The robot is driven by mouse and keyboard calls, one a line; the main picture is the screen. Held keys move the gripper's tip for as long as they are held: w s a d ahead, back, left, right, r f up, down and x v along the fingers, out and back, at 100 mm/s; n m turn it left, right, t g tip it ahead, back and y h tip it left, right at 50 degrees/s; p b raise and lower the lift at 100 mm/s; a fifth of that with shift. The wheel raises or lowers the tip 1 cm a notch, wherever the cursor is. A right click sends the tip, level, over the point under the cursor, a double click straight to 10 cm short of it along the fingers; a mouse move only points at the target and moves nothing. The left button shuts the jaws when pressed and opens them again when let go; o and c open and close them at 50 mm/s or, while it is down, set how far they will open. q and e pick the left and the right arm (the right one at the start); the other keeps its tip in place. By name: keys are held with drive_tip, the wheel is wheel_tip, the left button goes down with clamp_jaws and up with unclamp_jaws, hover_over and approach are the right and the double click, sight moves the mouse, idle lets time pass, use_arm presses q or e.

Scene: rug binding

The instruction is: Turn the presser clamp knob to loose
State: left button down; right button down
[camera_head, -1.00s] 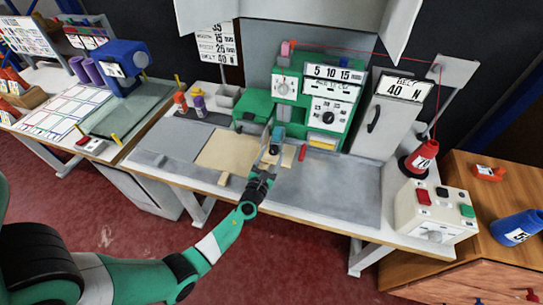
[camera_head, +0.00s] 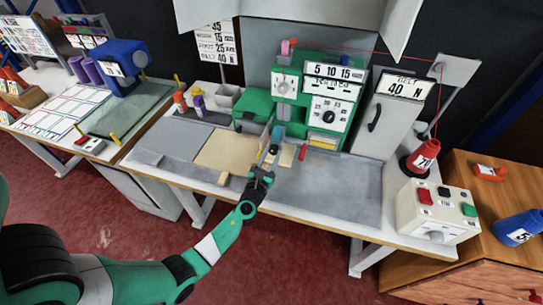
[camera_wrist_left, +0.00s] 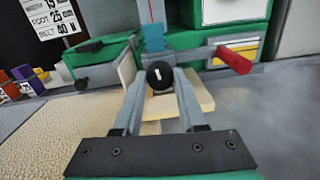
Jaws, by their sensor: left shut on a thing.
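The presser clamp knob (camera_wrist_left: 160,75) is a round black knob with a white mark, which stands near upright in the left wrist view. It sits at the front of the green sewing machine, below the blue presser part (camera_wrist_left: 153,38). My left gripper (camera_head: 271,154) reaches it from the front. In the left wrist view its two grey fingers (camera_wrist_left: 160,82) are on either side of the knob, shut on it. In the head view the knob is largely hidden by the gripper. My right gripper is not in view.
The green machine (camera_head: 311,93) stands behind. A red lever (camera_wrist_left: 235,60) juts out to the right of the knob. A tan rug piece (camera_head: 222,152) lies left of the gripper. The grey table surface (camera_head: 330,190) to the right is clear. A control box (camera_head: 432,213) stands farther right.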

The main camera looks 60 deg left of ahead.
use_arm(q)
drive_tip(key=n+b, duration=0.2)
drive_tip(key=n, duration=0.3)
drive_tip(key=shift+f+b, duration=0.15)
drive_tip(key=shift+b, duration=0.15)
drive_tip(key=n+b, duration=0.2)
drive_tip(key=n, duration=0.4)
drive_tip(key=shift+b, duration=0.3)
drive_tip(key=n+b, duration=0.3)
drive_tip(key=n, duration=0.3)
drive_tip(key=shift+n+y, duration=0.3)
drive_tip(key=n+b, duration=0.2)
drive_tip(key=n, duration=0.3)
drive_tip(key=shift+g+b, duration=0.3)
drive_tip(key=shift+c, duration=2.4)
unclamp_jaws()
